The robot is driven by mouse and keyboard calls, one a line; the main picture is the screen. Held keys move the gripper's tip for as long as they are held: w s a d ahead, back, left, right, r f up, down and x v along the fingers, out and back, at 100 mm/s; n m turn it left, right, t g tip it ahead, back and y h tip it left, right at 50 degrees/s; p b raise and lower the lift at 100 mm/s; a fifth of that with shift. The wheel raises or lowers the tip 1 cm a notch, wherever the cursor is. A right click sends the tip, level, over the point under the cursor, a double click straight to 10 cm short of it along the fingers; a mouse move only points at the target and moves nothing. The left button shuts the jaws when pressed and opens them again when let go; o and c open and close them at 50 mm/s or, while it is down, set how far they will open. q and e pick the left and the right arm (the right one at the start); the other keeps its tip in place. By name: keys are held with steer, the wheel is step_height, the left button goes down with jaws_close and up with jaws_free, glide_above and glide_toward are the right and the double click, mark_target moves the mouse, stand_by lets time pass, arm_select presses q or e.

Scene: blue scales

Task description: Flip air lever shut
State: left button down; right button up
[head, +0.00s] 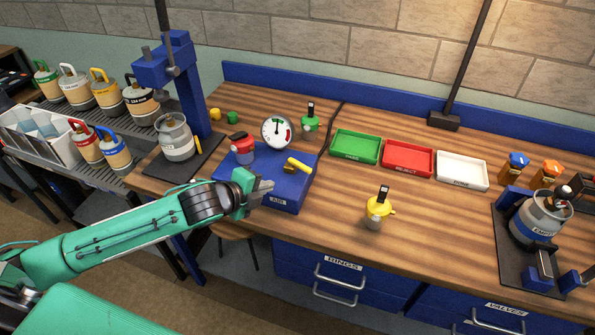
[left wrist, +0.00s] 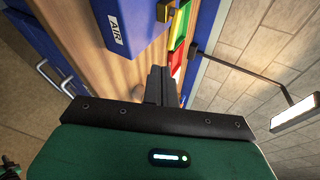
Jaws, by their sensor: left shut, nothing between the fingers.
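The blue air box (head: 290,190), labelled AIR, sits on the wooden bench and carries a round gauge (head: 277,131). The air lever (head: 300,165) is a short yellow handle over a brass valve (head: 289,170) on top of the box; it slants down to the right in the head view. My left gripper (head: 264,187) is shut and empty, just left of the lever at the box's front left, apart from the lever. In the left wrist view, the closed fingers (left wrist: 157,84) point past the box (left wrist: 122,25); brass (left wrist: 165,10) shows at the top edge. My right gripper is out of view.
A red-topped valve (head: 243,150) stands on the box's left side. A yellow valve (head: 378,208) stands to the right on the bench. Green, red (head: 408,158) and white trays lie behind. A blue press (head: 180,80) with a cylinder stands left.

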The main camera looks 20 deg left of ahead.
arm_select(q)
steer(key=p, duration=0.3)
glide_toward(300, 166)
steer(key=f, duration=0.1)
steer(key=d+f, duration=0.1)
steer(key=w+d+f, duration=0.1)
steer(key=f, duration=0.1)
steer(key=shift+w, duration=0.1)
steer(key=shift+w+d+p, duration=0.15)
steer(key=shift+w+p, duration=0.1)
steer(key=shift+w, duration=0.3)
steer(key=shift+w+d+p, duration=0.2)
steer(key=shift+w+p, duration=0.05)
steer(key=shift+w, duration=0.3)
steer(key=shift+w+d+f, duration=0.1)
steer(key=shift+w+d, duration=0.15)
steer(key=shift+w, duration=0.35)
steer(key=shift+d, duration=0.1)
